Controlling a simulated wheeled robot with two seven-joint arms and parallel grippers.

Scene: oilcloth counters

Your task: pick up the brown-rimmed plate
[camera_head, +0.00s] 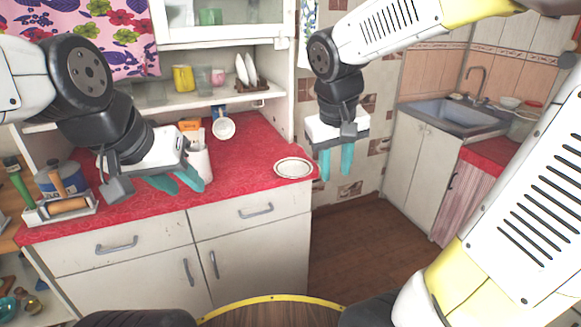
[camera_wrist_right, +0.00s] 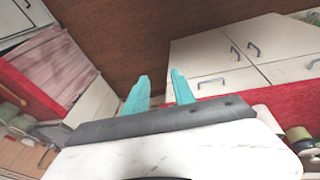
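The brown-rimmed plate (camera_head: 294,168) is a white oval with a thin dark rim. It lies flat on the red counter (camera_head: 250,160) near its right front corner. My right gripper (camera_head: 336,166) is to the right of the plate, beyond the counter's edge, with its teal fingers pointing down, apart and empty. Its fingers (camera_wrist_right: 160,92) also show apart in the right wrist view, with nothing between them; I cannot make out the plate there. My left gripper (camera_head: 180,182) is over the left part of the counter, its teal fingers apart, with nothing seen between them.
A white mug (camera_head: 223,128) and a white container (camera_head: 199,160) stand further back on the counter. A sink (camera_head: 450,115) is at the far right. Open floor (camera_head: 370,235) lies right of the counter.

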